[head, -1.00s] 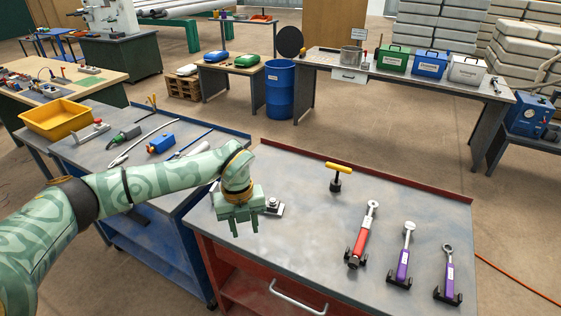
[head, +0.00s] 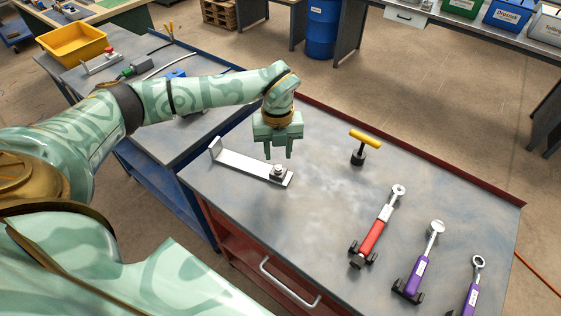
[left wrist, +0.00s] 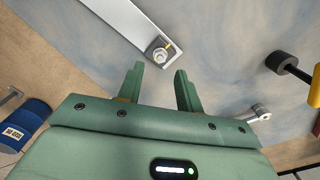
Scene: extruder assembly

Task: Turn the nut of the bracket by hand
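The bracket (head: 240,164) is a flat metal strip with an upturned left end, lying on the grey tabletop. Its nut (head: 278,170) stands at its right end; in the left wrist view the nut (left wrist: 160,53) is a bright hex piece beyond the fingertips. My left gripper (head: 279,156) points down above the table, close to the nut and apart from it. In the left wrist view its fingers (left wrist: 158,68) are spread with nothing between them. My right gripper is not in view.
A yellow T-handled tool (head: 364,141) stands right of the bracket. A red-handled wrench (head: 375,232) and purple-handled wrenches (head: 417,272) rest on black holders farther right. The tabletop (head: 320,200) between is clear. A blue barrel (head: 322,28) stands behind.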

